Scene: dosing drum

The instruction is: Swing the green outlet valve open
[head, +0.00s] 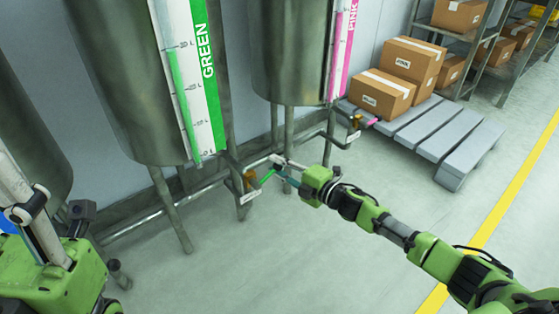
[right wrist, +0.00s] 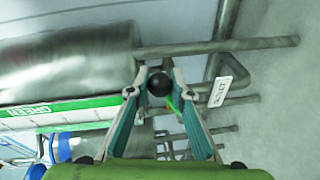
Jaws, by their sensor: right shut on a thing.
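The green outlet valve has a green lever (head: 267,177) beside an orange-brown valve body (head: 249,180), low under the tank with the green scale (head: 205,70). My right gripper (head: 280,166) reaches in from the right and is shut at the lever's outer end. In the right wrist view a dark ball knob (right wrist: 158,84) sits between my right fingertips, with the green lever (right wrist: 174,103) running behind it. The fingers partly hide the lever, so its exact angle is hard to tell. My left gripper does not show; only part of my left arm does, at lower left.
A second tank (head: 290,50) with a pink scale stands to the right, with its own pink-handled valve (head: 370,122). Tank legs and a low pipe run near the valve. A grey pallet (head: 455,150) with boxes stands behind right. The floor at lower centre is clear.

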